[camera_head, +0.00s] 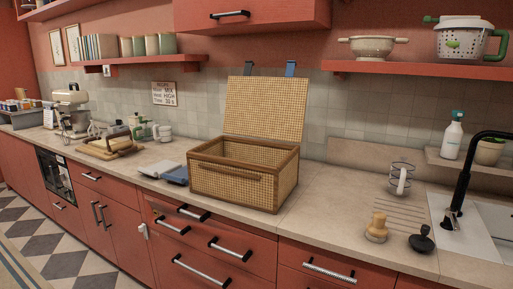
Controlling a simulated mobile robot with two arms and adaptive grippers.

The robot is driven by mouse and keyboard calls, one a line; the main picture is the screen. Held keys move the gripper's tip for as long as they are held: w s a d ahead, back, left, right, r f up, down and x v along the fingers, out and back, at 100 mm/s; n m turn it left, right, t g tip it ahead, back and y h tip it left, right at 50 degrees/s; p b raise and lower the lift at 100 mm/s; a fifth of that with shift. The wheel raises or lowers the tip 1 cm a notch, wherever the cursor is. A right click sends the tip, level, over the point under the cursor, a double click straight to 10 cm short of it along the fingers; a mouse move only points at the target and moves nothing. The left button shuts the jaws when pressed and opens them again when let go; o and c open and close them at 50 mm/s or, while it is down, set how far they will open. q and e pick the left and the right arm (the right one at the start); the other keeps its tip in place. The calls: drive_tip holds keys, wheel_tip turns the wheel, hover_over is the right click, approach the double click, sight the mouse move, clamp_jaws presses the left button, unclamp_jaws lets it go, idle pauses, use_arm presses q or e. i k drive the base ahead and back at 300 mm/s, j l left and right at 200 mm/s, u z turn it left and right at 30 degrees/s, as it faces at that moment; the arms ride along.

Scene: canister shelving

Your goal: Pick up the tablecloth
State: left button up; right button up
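I cannot clearly make out a tablecloth. A flat blue-grey item (177,174) and a flat pale item (156,169) lie at the counter's front edge, left of the basket; either may be folded cloth, but they are too small to tell. An open wicker basket (230,184) stands on the counter with its lid (265,108) raised against the tiled wall. Its visible inside looks empty, but the front wall hides the bottom. Neither of my grippers is in view.
The counter (315,205) is clear just right of the basket. A tray (107,148) and a stand mixer (73,110) are left.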

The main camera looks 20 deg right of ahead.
sight(160, 168)
drive_tip(key=i+j+z, duration=0.1)
drive_tip(key=i, duration=0.3)
drive_tip(key=i+j+z, duration=0.1)
drive_tip(key=i, duration=0.3)
drive_tip(key=j, duration=0.1)
